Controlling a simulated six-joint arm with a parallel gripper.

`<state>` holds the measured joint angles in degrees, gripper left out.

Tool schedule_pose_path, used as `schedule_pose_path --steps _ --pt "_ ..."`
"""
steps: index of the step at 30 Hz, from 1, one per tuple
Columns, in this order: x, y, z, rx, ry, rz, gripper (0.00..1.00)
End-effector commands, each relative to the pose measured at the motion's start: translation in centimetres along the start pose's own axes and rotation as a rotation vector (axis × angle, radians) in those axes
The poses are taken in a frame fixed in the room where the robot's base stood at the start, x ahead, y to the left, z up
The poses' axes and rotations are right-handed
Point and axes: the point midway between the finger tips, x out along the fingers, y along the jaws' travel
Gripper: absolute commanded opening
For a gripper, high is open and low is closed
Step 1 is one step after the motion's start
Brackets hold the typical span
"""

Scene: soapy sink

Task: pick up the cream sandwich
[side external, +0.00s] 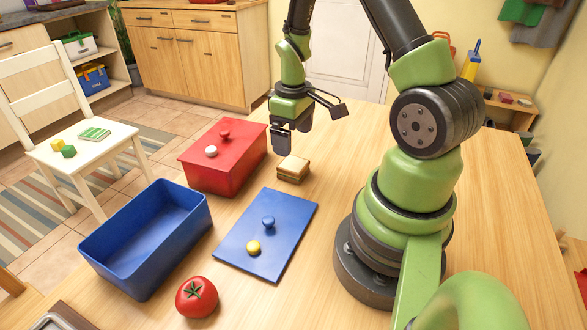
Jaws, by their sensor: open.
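The cream sandwich (293,169) lies on the wooden table just right of the red box. It looks like a small square block with tan bread faces and a darker layer between. My gripper (290,128) hangs above the table, higher than the sandwich and apart from it. Its jaws are open and nothing shows between them. How far it stands in front of or behind the sandwich is hard to tell from this one view.
A lidded red box (226,170) with a white knob stands close left of the sandwich. A blue lid (290,222) with a yellow knob lies nearby. An open blue bin (108,245) and a tomato (196,297) are nearer the front. The table (345,135) behind the sandwich is clear.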

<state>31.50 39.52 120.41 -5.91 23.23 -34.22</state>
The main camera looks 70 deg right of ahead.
Motion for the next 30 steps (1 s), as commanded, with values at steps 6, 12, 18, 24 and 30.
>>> schedule_pose_path --steps 6,12,18,24,30 --pt "2.7 -0.1 0.1 0.001 -0.003 -0.002 0.92" --pt "4.4 -0.1 0.1 0.001 -0.003 -0.002 0.92" --pt "7.2 0.0 0.1 0.002 -0.003 -0.002 0.92" --pt "8.2 0.0 0.1 0.002 0.000 0.000 0.92" --pt "8.2 0.0 0.1 0.002 0.001 0.000 0.85"
